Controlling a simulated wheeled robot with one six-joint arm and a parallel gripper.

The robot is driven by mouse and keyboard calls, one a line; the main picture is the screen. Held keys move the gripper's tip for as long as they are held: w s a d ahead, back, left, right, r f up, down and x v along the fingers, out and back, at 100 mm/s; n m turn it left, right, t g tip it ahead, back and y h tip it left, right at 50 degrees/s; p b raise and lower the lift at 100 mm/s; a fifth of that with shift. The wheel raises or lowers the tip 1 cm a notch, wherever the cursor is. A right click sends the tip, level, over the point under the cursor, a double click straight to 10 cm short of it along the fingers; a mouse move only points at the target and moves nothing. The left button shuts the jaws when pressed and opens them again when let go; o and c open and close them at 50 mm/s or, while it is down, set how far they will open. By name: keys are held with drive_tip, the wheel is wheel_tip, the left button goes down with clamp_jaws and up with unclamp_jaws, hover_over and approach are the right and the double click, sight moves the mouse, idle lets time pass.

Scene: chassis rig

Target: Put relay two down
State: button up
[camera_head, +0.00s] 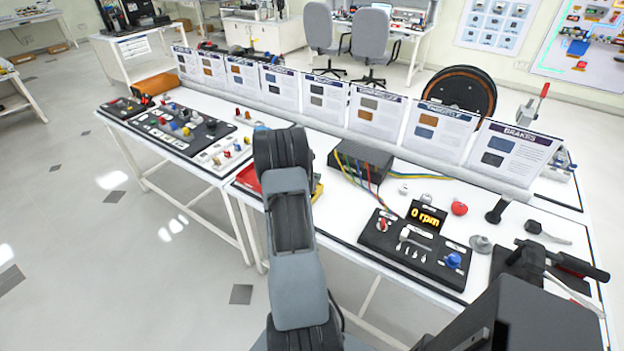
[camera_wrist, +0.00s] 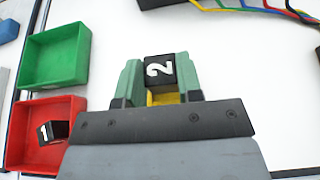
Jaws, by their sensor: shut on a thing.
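Relay two (camera_wrist: 160,72), a black block with a white 2, sits between the green fingers of my gripper (camera_wrist: 158,66) in the wrist view. My gripper is shut on it. A patch of yellow (camera_wrist: 164,98) shows just below the block; I cannot tell whether it belongs to the relay or to something beneath. White tabletop shows around the fingers; the height above it is unclear. Relay one (camera_wrist: 51,131), a black block with a white 1, lies tilted in the red tray (camera_wrist: 67,103).
A green tray (camera_wrist: 54,56) stands beyond the red one. In the head view a yellow edge (camera_head: 318,190) shows beside my arm, near a dark box (camera_head: 361,165) with coloured wires. A control panel (camera_head: 415,246) with an rpm display stands to the right. Upright cards line the table's back.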

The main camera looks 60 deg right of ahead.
drive_tip(key=shift+f, duration=0.65)
drive_tip(key=shift+f, duration=0.2)
drive_tip(key=o, duration=1.1)
drive_tip(key=shift+c, duration=0.2)
drive_tip(key=shift+r, duration=0.1)
